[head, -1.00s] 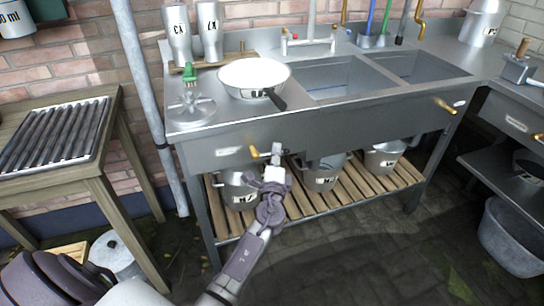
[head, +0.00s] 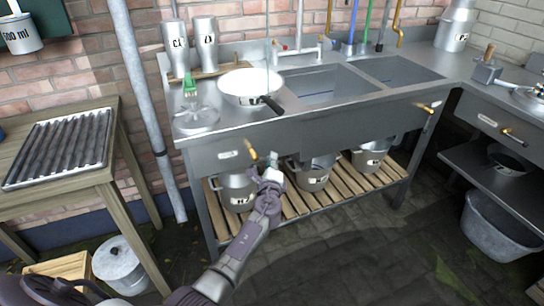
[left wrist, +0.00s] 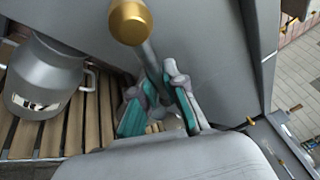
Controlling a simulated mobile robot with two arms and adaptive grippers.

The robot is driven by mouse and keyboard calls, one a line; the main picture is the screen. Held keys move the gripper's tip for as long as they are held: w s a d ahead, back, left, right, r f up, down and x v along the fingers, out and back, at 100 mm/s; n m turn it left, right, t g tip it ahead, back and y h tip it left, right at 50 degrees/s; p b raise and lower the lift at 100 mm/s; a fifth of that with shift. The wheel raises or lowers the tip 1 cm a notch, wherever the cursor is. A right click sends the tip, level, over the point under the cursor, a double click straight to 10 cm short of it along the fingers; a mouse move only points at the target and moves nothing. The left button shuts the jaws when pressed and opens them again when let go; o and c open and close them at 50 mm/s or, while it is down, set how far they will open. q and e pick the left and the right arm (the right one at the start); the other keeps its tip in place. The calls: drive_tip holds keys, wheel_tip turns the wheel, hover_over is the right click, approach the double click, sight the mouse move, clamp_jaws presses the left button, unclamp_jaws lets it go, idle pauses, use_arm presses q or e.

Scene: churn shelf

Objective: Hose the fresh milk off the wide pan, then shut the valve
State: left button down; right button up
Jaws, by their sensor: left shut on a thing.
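The wide white pan (head: 262,82) with a dark handle stands on the steel counter left of the sinks. Its inside looks white; I cannot tell milk from the pan's own surface. A tap (head: 300,47) with a red mark stands behind the sinks. Green (head: 369,22) and blue (head: 353,22) hose-like lengths hang at the back wall. My left gripper (head: 265,164) is at the left front panel, shut on a brass-ended handle (head: 251,149). In the left wrist view the handle's brass knob (left wrist: 131,21) and grey rod show, the rod running between my fingers (left wrist: 158,95). My right gripper is out of view.
Pots (head: 312,175) stand on the slatted shelf below the counter. Another brass handle (head: 428,108) sticks out at the right front. A grill table (head: 62,146) stands left, a metal tub (head: 500,230) right. The floor in front is clear.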

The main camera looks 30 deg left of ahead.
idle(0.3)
use_arm(q)
drive_tip(key=c, duration=1.2)
unclamp_jaws()
drive_tip(key=shift+w+f, duration=0.1)
drive_tip(key=v, duration=1.2)
drive_tip(key=shift+a, duration=0.1)
